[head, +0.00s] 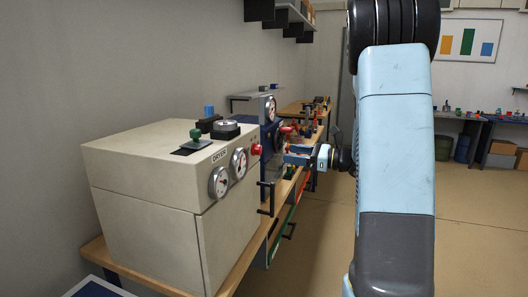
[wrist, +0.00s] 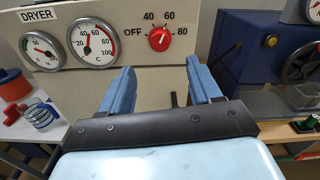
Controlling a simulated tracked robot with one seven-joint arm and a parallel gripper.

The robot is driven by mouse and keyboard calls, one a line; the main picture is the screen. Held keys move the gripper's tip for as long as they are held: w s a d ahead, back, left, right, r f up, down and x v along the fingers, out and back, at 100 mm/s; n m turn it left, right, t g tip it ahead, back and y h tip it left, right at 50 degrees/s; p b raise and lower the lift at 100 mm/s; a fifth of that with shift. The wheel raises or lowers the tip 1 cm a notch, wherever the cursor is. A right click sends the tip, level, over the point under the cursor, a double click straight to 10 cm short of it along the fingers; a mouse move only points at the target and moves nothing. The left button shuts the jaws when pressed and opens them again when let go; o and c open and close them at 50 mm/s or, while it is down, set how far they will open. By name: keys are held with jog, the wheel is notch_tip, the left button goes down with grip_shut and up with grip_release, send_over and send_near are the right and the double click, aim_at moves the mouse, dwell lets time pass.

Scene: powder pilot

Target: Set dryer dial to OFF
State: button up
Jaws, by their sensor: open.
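The dryer (head: 150,165) is a cream box labelled DRYER on a wooden bench in the head view. Its red dial (wrist: 160,39) shows in the wrist view, with OFF at its left, 40 and 60 above and 80 at its right. The dial's white mark seems to point up and right, near 60. The dial also shows in the head view as a red knob (head: 257,149). My gripper (wrist: 158,68) is open and empty, its two blue fingers apart just below the dial, not touching it. It is in front of the panel in the head view (head: 298,156).
Two round gauges (wrist: 92,42) (wrist: 42,50) sit left of the dial. A blue machine with a handwheel (wrist: 300,62) stands to the right. A dark handle (head: 266,197) juts from the dryer's front. Open floor (head: 310,255) lies right of the bench.

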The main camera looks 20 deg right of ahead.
aim_at(261, 150)
jog(key=x, duration=1)
jog(key=shift+w+a, duration=0.15)
jog(key=shift+a, duration=0.1)
jog(key=shift+c, duration=0.2)
jog(key=c, duration=1)
